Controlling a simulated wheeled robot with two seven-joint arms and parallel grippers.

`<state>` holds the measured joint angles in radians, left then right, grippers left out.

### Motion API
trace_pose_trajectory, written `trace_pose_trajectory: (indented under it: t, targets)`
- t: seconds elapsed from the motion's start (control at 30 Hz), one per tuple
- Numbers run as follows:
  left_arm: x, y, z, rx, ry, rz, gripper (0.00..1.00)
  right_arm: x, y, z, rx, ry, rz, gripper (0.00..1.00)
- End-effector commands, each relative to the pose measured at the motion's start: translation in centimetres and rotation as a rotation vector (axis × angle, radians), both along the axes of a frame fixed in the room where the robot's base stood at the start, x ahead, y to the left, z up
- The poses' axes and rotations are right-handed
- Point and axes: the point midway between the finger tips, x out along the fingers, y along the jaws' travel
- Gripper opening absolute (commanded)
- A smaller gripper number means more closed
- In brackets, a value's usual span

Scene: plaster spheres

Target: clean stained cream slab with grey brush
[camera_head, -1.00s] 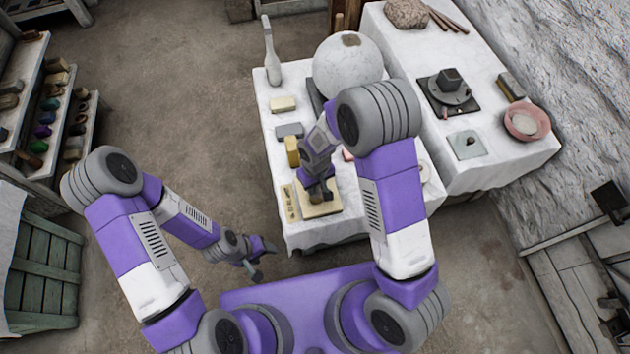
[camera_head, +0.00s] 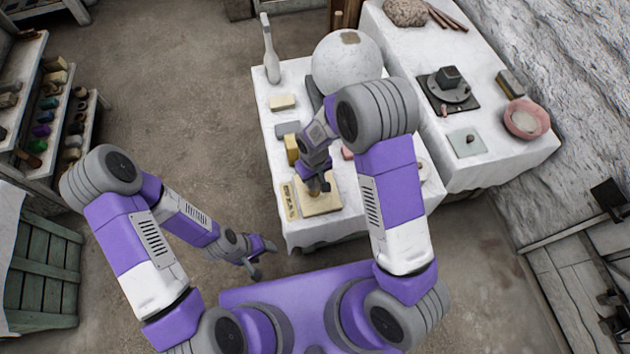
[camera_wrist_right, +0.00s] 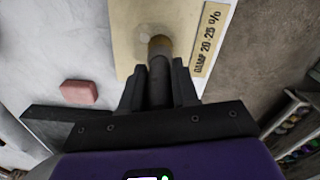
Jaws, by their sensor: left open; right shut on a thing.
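The cream slab (camera_head: 326,206) lies flat on the near end of the white-covered table. It also shows in the right wrist view (camera_wrist_right: 126,42), with a faint brownish patch near the brush. My right gripper (camera_head: 318,186) is over the slab, shut on the grey brush. In the right wrist view, the brush's dark handle (camera_wrist_right: 160,82) is between the fingers of my right gripper (camera_wrist_right: 160,88), and its tan end points at the slab. Whether it touches the slab I cannot tell. My left gripper (camera_head: 262,262) is open and empty, off the table to the left.
A strip lettered "DAMP 20-25 %" (camera_wrist_right: 208,38) lies beside the slab. A pink block (camera_wrist_right: 79,92), a yellow block (camera_head: 291,149) and a grey block (camera_head: 287,129) are close by. A large plaster sphere (camera_head: 346,62) stands behind. Bare floor lies left of the table.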

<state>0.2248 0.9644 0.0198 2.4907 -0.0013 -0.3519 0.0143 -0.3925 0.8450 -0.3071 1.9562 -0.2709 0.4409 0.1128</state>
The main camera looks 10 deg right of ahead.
Motion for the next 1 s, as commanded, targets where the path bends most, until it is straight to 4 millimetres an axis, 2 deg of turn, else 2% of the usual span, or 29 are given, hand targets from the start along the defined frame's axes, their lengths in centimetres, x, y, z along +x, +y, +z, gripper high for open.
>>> trace_pose_trajectory:
  t: [0.33,0.63,1.0]
  targets:
    - [0.0,0.0,0.0,0.000,0.000,0.000,0.58,0.2,0.0,0.1,0.000,0.000,0.000,0.00]
    - [0.0,0.0,1.2,0.000,0.000,0.000,0.58,-1.1,0.0,1.5,0.000,0.000,0.001,0.00]
    - [0.0,0.0,0.7,0.000,0.000,0.000,0.58,-1.2,0.0,1.0,0.000,0.000,0.000,0.00]
